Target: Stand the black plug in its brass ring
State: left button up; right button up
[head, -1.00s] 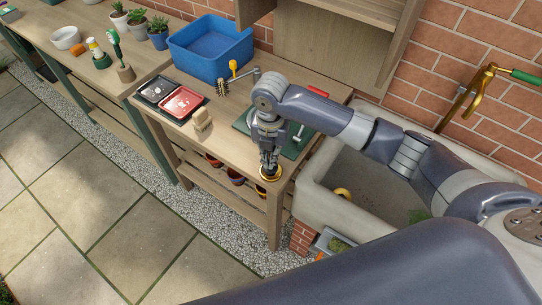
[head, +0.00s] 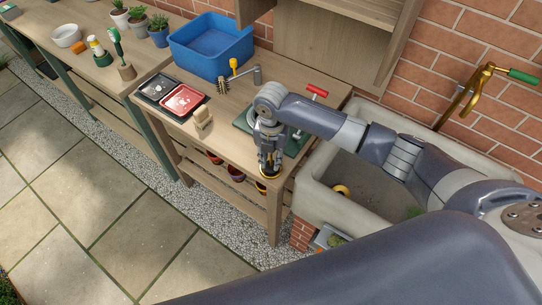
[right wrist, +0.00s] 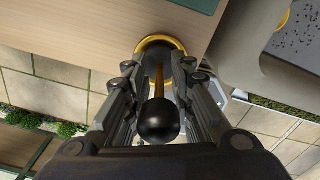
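The brass ring (head: 270,175) lies near the front right corner of the wooden bench; in the right wrist view it shows beyond the fingertips (right wrist: 145,42). The black plug's round black knob (right wrist: 158,121) and thin brass stem point up toward the wrist camera, and the stem's far end runs to the ring. Its seat inside the ring is partly hidden by the fingers. My right gripper (right wrist: 159,72) is over the ring, its two fingers apart on either side of the stem, with visible gaps. My left gripper is not in view.
The stone sink (head: 313,200) is right of the bench.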

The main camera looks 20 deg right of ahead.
jog(key=shift+r, duration=0.2)
notch_tip(320, 180, up, 12)
jog(key=shift+b, duration=0.8)
